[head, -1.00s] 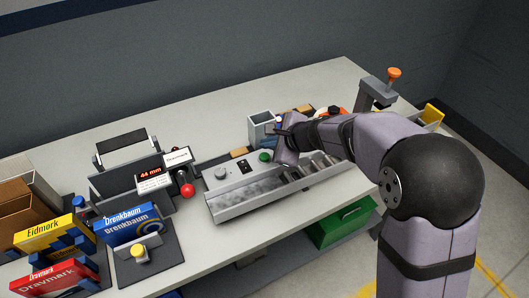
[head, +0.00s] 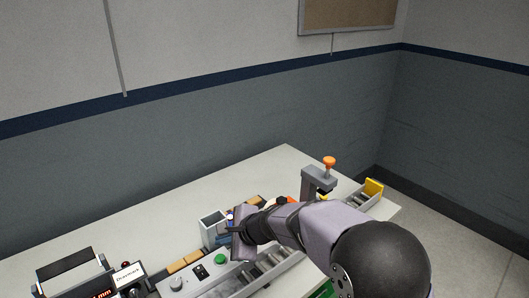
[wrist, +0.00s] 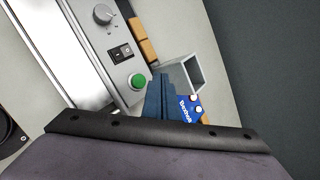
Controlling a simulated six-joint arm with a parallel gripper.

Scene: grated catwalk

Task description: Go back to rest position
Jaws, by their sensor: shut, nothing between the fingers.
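My gripper (head: 233,228) is above the table, beside the grey control box with its knob and green button. In the wrist view its dark blue fingers (wrist: 158,80) are together with nothing between them. They appear right beside the green button (wrist: 138,81) and in front of the open grey bin (wrist: 182,73); whether they touch anything cannot be told. A blue printed item (wrist: 187,107) shows just behind the fingers, partly hidden by them.
The control box (head: 176,284) joins a roller conveyor (head: 262,269) partly hidden by my arm. A stand with an orange knob (head: 319,178) rises to the right. Tan blocks (head: 185,261) lie behind the box. A black-handled device (head: 68,268) stands left. The table's back is clear.

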